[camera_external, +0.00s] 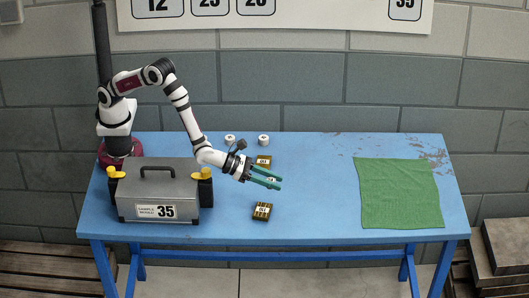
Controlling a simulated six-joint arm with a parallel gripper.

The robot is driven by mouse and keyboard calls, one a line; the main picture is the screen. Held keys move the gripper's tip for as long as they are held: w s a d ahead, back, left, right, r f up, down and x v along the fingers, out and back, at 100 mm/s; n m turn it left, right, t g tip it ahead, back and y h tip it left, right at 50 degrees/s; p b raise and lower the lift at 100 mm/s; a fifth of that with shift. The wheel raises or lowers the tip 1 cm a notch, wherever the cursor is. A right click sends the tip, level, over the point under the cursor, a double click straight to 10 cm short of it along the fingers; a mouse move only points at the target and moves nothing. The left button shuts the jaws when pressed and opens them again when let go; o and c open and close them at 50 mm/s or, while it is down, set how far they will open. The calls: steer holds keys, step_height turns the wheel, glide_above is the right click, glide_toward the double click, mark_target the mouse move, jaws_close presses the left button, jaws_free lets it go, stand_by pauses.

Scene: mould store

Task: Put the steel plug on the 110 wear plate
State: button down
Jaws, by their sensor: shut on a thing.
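My gripper (268,178), with green fingers, is right of the grey case and above the middle of the blue table. It is shut on a small pale thing (271,180) between the fingers, mostly hidden; it may be the steel plug. A yellowish, dark-marked plate (263,160) lies just behind the gripper. A second such plate (262,211) lies in front of it, nearer the table's front edge. Both carry small numbers that I cannot read surely, so I cannot tell which is the 110 wear plate. The gripper's exact height over the table is unclear.
Two small white round pieces (230,140) stand near the table's back edge. A grey case (158,190) marked 35, with yellow latches, stands at the left front. A green cloth (399,194) lies at the right. The blue table (320,190) is clear between the plates and cloth.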

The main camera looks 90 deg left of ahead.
steer(key=s+a+r+n+g+y, duration=0.1)
steer(key=s+a+n+y, duration=0.25)
steer(key=a, duration=0.45)
steer(key=s+a+r+n+y, duration=0.1)
steer(key=s+a+n+y, duration=0.15)
steer(key=s+a, duration=0.45)
steer(key=y, duration=0.1)
glide_above(264, 156)
step_height(264, 156, down, 6)
steer(key=shift+a, duration=0.1)
steer(key=f, duration=0.4)
steer(key=shift+w+a, duration=0.2)
steer(key=shift+f, duration=0.15)
steer(key=shift+f, duration=0.1)
steer(key=c, duration=0.5)
jaws_free()
